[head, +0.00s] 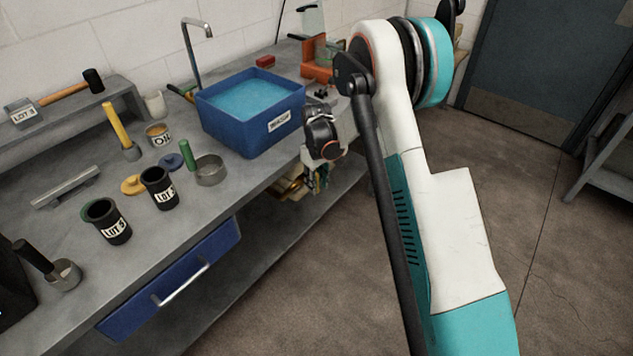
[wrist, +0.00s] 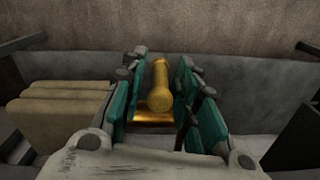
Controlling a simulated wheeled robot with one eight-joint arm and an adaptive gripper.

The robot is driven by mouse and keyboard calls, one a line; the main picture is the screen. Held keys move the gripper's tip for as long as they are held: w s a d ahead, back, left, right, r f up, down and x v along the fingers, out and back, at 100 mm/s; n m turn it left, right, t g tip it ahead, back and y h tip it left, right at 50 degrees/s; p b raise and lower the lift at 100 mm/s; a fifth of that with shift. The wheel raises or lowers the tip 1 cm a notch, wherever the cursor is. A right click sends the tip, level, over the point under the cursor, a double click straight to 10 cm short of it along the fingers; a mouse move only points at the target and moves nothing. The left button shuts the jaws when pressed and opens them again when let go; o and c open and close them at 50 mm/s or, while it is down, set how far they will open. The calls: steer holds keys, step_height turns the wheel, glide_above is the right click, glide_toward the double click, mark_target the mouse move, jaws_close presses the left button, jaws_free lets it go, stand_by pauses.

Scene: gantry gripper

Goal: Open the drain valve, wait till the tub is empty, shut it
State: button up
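The blue tub (head: 225,128) stands on the bench under a grey tap and holds blue water close to its rim. My gripper (head: 318,182) is low at the bench's front edge, below and right of the tub. In the wrist view my gripper (wrist: 160,95) has its teal fingers on either side of a brass valve handle (wrist: 160,88). A little space shows between the handle and the fingers, so the gripper looks open around it. Brass parts (head: 290,188) also show beside my gripper in the head view. The valve's lower body is partly hidden by the fingers.
The bench (head: 185,215) carries two dark LOT 3 cups (head: 108,222), an oil tin (head: 158,134), a metal pot (head: 211,170) and an orange clamp-like tool (head: 318,72). A blue drawer (head: 170,280) is below. Tan blocks (wrist: 60,108) lie left of my fingers.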

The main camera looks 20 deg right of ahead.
jaws_close()
steer(key=t+h+b, duration=0.2)
steer(key=h, duration=0.1)
steer(key=shift+s+a+f, duration=0.1)
steer(key=shift+a+f, duration=0.05)
steer(key=shift+a, duration=0.1)
steer(key=t+h+b, duration=0.1)
steer(key=h, duration=0.1)
steer(key=t+h+b, duration=0.1)
steer(key=t+b, duration=0.1)
steer(key=shift+s+a+f+h, duration=0.1)
steer(key=shift+f+h, duration=0.1)
steer(key=shift+h, duration=0.2)
steer(key=t+h+b, duration=0.1)
steer(key=t+h, duration=0.1)
steer(key=h, duration=0.1)
steer(key=shift+t+h, duration=1.3)
steer(key=shift+h, duration=0.4)
steer(key=shift+s, duration=0.1)
